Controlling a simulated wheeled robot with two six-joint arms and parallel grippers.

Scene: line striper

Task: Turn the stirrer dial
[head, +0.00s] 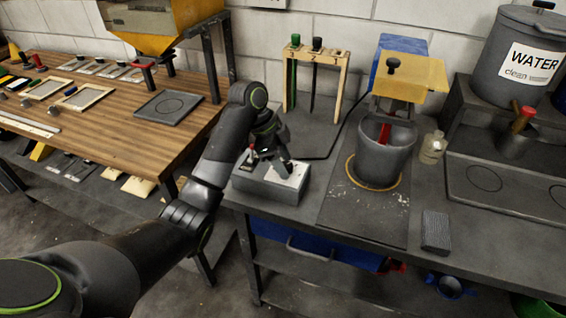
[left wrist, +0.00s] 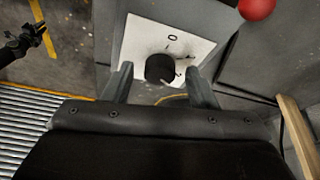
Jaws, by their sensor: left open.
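The stirrer dial (left wrist: 160,68) is a round black knob on a white plate with a 0 and other marks. The plate (head: 297,174) is on top of a grey control box (head: 268,187) at the bench's left front edge. My left gripper (head: 270,160) is over this box, pointing down. In the left wrist view its open fingers (left wrist: 159,86) are on either side of the dial; contact cannot be told. The gripper hides the dial in the head view. A dark gripper, apparently my right one (left wrist: 24,38), is small at the upper left of the left wrist view.
A red ball knob (left wrist: 257,8) is near the dial. A grey pot (head: 385,158) with a red paddle stands under a blue and yellow unit (head: 408,75). A wooden rack (head: 316,60) stands behind the box. A wooden table (head: 120,130) is at left.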

